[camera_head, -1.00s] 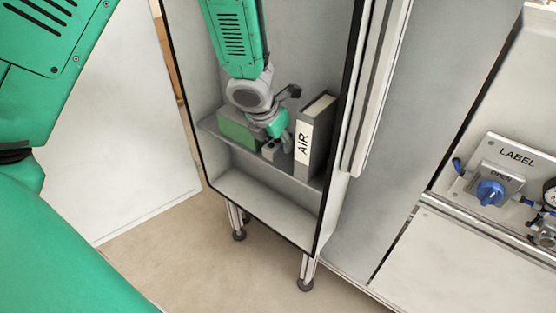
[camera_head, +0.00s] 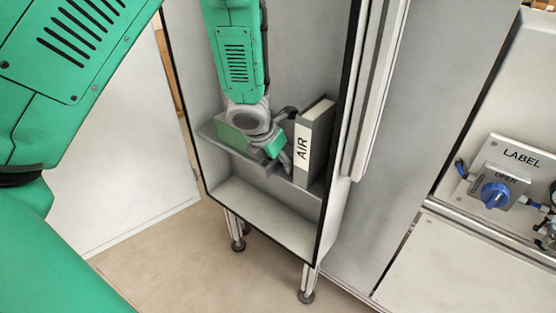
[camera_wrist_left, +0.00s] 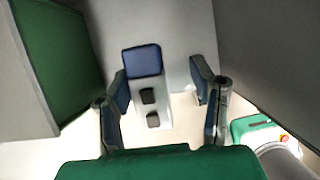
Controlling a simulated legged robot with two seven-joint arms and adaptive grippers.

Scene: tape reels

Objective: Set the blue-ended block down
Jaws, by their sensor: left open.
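The blue-ended block (camera_wrist_left: 142,61) shows in the left wrist view, with its blue end up and two dark square marks on its pale side. My left gripper (camera_wrist_left: 160,82) is open, with one finger on either side of the block. The block lies closer to the left-hand finger; whether they touch is unclear. In the head view my left gripper (camera_head: 276,155) is low inside the cabinet at the shelf (camera_head: 225,140), between a green box and a binder. There the gripper mostly hides the block. My right gripper is not in view.
The green-sided box (camera_head: 232,138) stands left of my gripper, also seen in the wrist view (camera_wrist_left: 60,60). The grey binder (camera_head: 318,140) marked AIR stands close on the right. Cabinet walls enclose both sides. A panel with a blue valve knob (camera_head: 495,195) is far right.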

